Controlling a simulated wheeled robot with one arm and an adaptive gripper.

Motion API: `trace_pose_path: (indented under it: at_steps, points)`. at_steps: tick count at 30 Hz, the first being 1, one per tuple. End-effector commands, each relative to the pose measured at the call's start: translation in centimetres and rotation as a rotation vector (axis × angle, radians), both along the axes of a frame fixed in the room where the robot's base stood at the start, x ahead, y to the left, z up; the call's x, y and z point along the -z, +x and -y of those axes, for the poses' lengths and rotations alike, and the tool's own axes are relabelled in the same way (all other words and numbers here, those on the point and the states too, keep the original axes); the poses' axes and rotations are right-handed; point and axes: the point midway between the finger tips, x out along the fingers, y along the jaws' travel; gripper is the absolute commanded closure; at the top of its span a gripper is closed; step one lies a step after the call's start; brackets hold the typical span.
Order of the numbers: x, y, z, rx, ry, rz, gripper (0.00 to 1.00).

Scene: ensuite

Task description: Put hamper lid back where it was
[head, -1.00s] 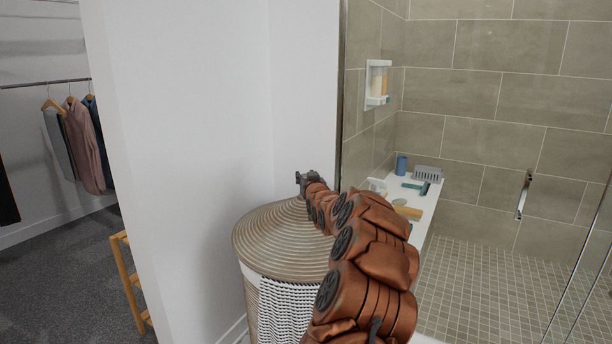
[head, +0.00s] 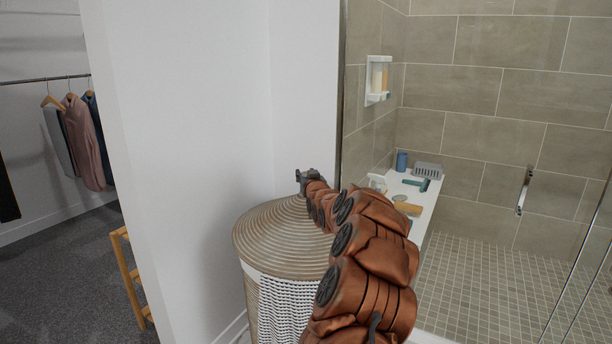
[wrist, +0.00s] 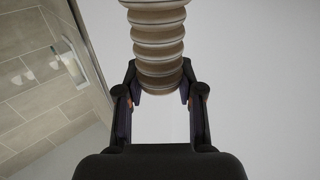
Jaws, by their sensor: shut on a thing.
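The hamper lid (head: 268,242) is a round, ribbed, light-brown cone. In the head view it sits over the top of the hamper (head: 285,308), which has a white woven liner at its rim; I cannot tell whether the lid rests fully on it. My gripper (head: 307,180) is at the peak of the lid, partly hidden by my arm.
A white wall (head: 200,150) stands close behind and left of the hamper. A white ledge (head: 425,205) with toiletries lies to the right, by the tiled shower. A wooden rack (head: 128,275) stands at the left. Carpet is open beyond it.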

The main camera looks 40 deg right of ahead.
Motion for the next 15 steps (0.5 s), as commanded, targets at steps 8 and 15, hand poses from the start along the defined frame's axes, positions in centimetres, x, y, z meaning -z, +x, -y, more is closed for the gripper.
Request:
trace_pose_path:
  at_steps: [8, 15]
  points:
    - [0.06, -0.02, 0.03, 0.001, -0.002, 0.003, 0.54]
    - [0.15, -0.01, 0.02, 0.000, -0.001, 0.002, 0.34]
